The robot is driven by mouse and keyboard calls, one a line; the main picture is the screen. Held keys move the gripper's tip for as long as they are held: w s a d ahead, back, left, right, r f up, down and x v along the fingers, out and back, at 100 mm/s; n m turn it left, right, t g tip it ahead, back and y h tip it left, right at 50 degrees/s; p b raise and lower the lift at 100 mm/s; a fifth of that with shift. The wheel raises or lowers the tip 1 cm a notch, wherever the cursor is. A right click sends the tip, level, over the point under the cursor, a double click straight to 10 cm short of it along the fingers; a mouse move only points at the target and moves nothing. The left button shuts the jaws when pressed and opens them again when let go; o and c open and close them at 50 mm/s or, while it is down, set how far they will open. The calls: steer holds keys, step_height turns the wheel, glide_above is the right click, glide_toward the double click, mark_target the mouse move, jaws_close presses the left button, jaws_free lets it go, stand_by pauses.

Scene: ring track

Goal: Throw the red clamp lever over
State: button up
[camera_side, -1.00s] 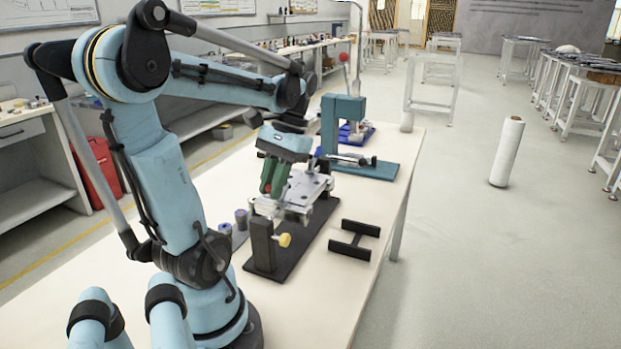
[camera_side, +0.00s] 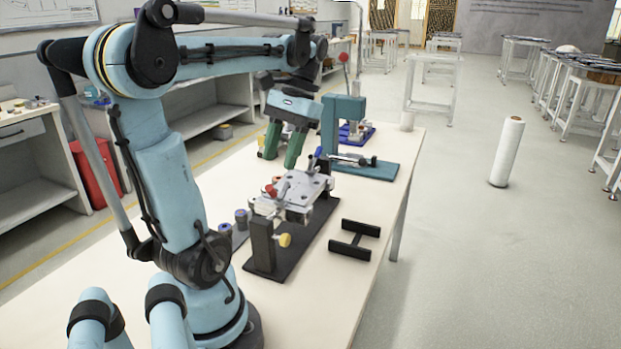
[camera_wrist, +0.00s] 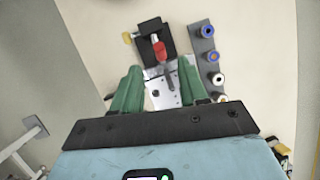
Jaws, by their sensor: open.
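The red clamp lever (camera_side: 270,190) is on the metal clamp fixture (camera_side: 304,188), at the end nearer the black upright post. It also shows in the wrist view (camera_wrist: 160,50), lying over the metal plate close to the black block. My gripper (camera_side: 282,160) hangs above and behind the fixture in the side view, apart from the lever. Its two green fingers are spread and nothing is between them. In the wrist view my gripper (camera_wrist: 157,70) points toward the fixture, with the lever beyond the gap between the fingers.
A teal press (camera_side: 345,125) with a red knob stands just behind the fixture. A yellow knob (camera_side: 285,240) sticks out beside the black post. A black H-shaped frame (camera_side: 354,240) lies right of the fixture. A rack of small cylinders (camera_wrist: 210,60) stands beside it.

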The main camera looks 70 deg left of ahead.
mark_target(273, 194)
steer(key=shift+v, duration=2.75)
steer(key=s+d+t+y, duration=0.2)
steer(key=s+d+t, duration=0.1)
steer(key=s, duration=0.1)
steer(key=shift+y, duration=0.4)
steer(key=f, duration=0.7)
steer(key=a+f, duration=0.1)
steer(key=f, duration=0.3)
steer(key=shift+s+a+f, duration=0.15)
steer(key=shift+s+f, duration=0.1)
steer(key=shift+s, duration=0.05)
jaws_close()
